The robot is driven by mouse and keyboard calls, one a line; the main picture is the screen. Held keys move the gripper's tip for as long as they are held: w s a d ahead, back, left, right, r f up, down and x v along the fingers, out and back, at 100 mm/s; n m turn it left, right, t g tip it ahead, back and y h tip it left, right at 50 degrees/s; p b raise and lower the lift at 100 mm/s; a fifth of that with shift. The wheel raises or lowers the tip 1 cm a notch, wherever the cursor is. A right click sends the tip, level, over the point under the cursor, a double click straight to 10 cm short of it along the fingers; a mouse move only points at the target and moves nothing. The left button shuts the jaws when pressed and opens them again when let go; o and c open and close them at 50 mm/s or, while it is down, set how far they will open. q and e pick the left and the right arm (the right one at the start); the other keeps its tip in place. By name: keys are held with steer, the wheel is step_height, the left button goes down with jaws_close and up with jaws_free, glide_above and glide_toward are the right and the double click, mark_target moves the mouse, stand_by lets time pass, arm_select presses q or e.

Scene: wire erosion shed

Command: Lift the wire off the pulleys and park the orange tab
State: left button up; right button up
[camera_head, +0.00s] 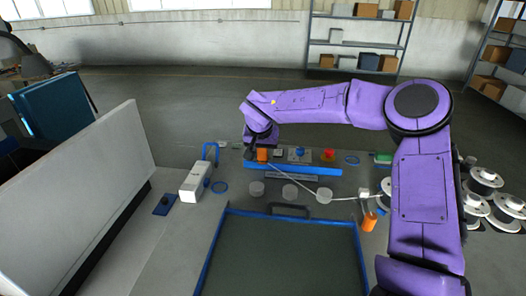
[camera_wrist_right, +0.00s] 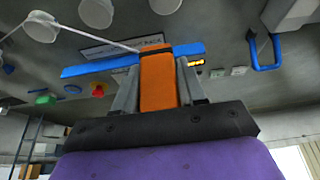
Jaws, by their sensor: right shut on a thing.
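My right gripper (camera_head: 262,147) is at the left end of a blue strip (camera_head: 308,171), shut on the orange tab (camera_head: 262,155). In the right wrist view the orange tab (camera_wrist_right: 158,82) stands between the two fingers. A pale wire (camera_head: 295,177) runs from the tab down to the right, to the rightmost pulley (camera_head: 324,196), and on toward a white spool (camera_head: 386,186). The left pulley (camera_head: 257,188) and middle pulley (camera_head: 290,191) show below the wire, seemingly clear of it. Whether the wire touches the rightmost pulley is unclear. My left gripper is not in view.
A red button (camera_head: 328,154) is behind the blue strip. A white box (camera_head: 194,182) and blue loop (camera_head: 210,151) stand left. A blue-rimmed tank (camera_head: 290,217) lies in front; several spools (camera_head: 485,180) stand right.

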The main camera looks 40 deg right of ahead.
steer(key=shift+s+d+r+p, duration=0.2)
steer(key=shift+s+d+p, duration=0.1)
steer(key=shift+p, duration=0.05)
arm_select(q)
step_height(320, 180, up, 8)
steer(key=p, duration=0.7)
arm_select(e)
steer(key=s+d, duration=0.7)
steer(key=s, duration=0.1)
steer(key=shift+f, duration=0.2)
